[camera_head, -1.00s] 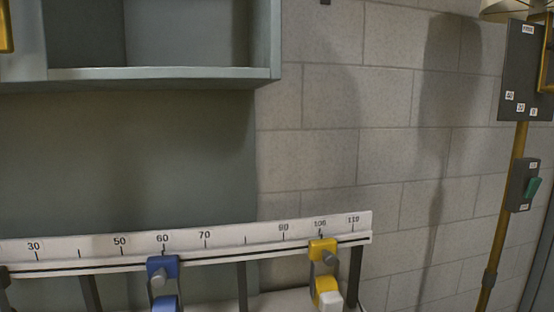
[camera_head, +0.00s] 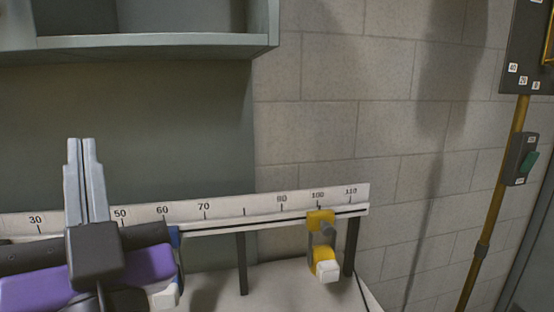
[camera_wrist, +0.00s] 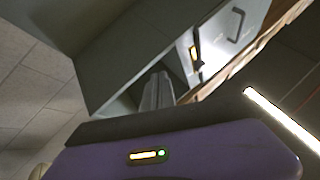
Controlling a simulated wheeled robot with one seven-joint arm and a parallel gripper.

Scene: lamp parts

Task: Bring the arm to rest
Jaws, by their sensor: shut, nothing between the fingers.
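My gripper (camera_head: 82,153) shows at the left of the head view, its two pale fingers pointing up and shut with nothing between them. It stands in front of the numbered white rail and hides part of the rail's left side. The purple and black body of my wrist is below the fingers. In the wrist view my gripper (camera_wrist: 158,78) is also shut and empty, with a grey cabinet (camera_wrist: 130,55) beyond the fingertips.
The numbered rail (camera_head: 265,207) carries a yellow clamp (camera_head: 322,220) near 100 and a blue clamp (camera_head: 174,237) near 60, mostly hidden by my wrist. An open grey shelf (camera_head: 150,43) hangs above.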

